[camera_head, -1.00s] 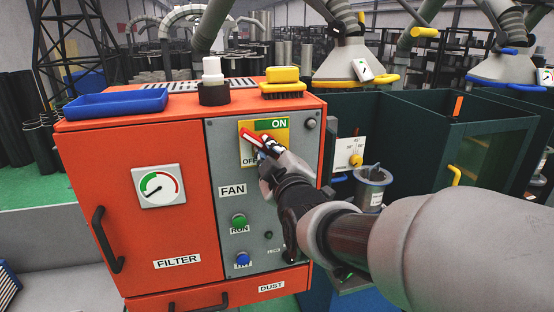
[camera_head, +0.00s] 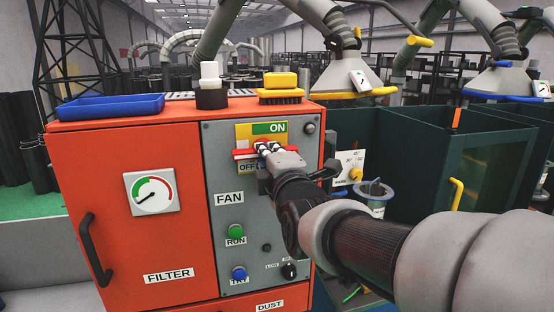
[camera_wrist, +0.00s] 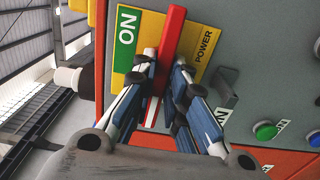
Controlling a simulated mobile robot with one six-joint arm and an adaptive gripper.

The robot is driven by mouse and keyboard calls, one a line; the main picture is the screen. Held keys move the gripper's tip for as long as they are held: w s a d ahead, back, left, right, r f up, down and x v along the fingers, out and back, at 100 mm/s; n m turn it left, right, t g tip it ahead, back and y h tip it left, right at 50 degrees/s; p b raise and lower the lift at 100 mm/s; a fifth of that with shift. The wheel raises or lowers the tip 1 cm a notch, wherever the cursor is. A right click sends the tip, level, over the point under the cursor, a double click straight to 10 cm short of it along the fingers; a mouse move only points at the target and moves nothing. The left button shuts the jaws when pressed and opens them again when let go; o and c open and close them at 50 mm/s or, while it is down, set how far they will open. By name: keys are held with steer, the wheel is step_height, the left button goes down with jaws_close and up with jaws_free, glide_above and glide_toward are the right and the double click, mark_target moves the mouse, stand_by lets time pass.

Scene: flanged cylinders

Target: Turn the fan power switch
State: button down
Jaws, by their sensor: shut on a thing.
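The fan power switch has a red handle (camera_head: 241,154) on a yellow plate (camera_head: 242,132) with a green ON label above and an OFF label below left. The handle lies about level across the plate. In the wrist view the red handle (camera_wrist: 174,28) passes between the two fingers of my gripper (camera_wrist: 165,62). My gripper (camera_head: 270,149) is shut on the handle, one finger on each side. The fingers cover part of the handle and plate. The POWER label (camera_wrist: 204,45) shows beside the handle in the wrist view.
The orange cabinet (camera_head: 110,160) carries a grey panel with a green RUN button (camera_head: 236,231), a blue button (camera_head: 239,273) and a black knob (camera_head: 289,270). A blue tray (camera_head: 110,107), a white-topped bottle (camera_head: 210,85) and a yellow-backed brush (camera_head: 281,82) stand on top. Dark green bins are at right.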

stand_by(0.5)
steer(key=c, duration=1.6)
jaws_free()
steer(key=shift+s, duration=0.1)
steer(key=v, duration=1.2)
